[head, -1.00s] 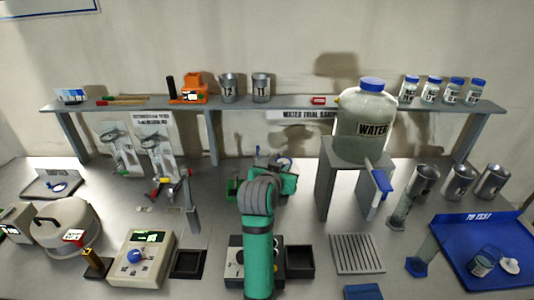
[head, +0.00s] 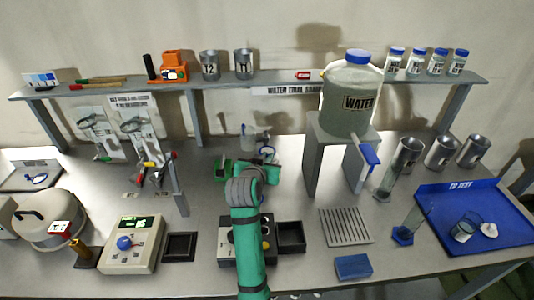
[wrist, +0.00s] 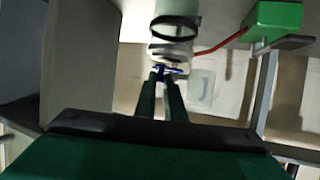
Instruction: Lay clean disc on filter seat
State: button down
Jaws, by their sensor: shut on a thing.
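My gripper (wrist: 161,73) has its two dark fingers nearly together on a small blue-edged thing (wrist: 178,71). I cannot tell whether it is the clean disc. Just beyond the fingertips, in the wrist view, is a whitish round part (wrist: 170,52) with a dark ring (wrist: 175,27) above it. I cannot tell whether this is the filter seat, or whether the held thing touches it. In the head view, clear glassware (head: 266,153) shows just behind my green arm, and my arm hides much of the gripper area.
A green block (wrist: 273,19) with a red tube (wrist: 222,41) lies to the right in the wrist view. In the head view, the water tank (head: 352,95) on its grey stand is right of my arm. A blue tray (head: 480,218) lies far right.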

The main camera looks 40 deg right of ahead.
jog(key=shift+f, duration=0.8)
dwell(0.4)
jog(key=c, duration=1.8)
grip_release()
jog(key=shift+o, duration=0.2)
jog(key=v, duration=1)
jog(key=shift+s+a, duration=0.25)
jog(key=shift+a, duration=0.05)
jog(key=shift+d+r, duration=0.1)
jog(key=shift+r, duration=0.05)
